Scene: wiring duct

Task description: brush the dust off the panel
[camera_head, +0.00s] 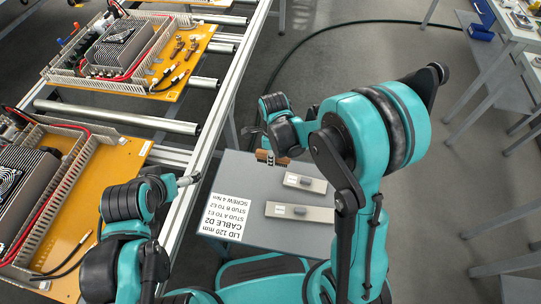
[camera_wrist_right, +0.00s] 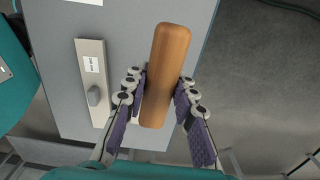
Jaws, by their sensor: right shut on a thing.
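My right gripper (camera_head: 276,150) is shut on a brown wooden brush handle (camera_wrist_right: 165,75), above the small grey table. In the right wrist view the gripper (camera_wrist_right: 160,95) has a finger on each side of the handle; bristles cannot be made out. The handle also shows as a small brown piece in the head view (camera_head: 268,158). An orange panel (camera_head: 123,153) with wiring ducts and a finned unit lies at the left, and another orange panel (camera_head: 195,45) lies farther back. No dust can be made out on them. My left gripper (camera_head: 188,180) is small and its fingers are unclear.
The grey table (camera_head: 230,172) holds a printed white sheet (camera_head: 234,217) and two grey plates with knobs (camera_head: 305,183), (camera_head: 300,211). Metal rails (camera_head: 115,116) carry the panels. A dark hose (camera_head: 300,45) lies on the floor. Benches (camera_head: 500,50) stand at the right.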

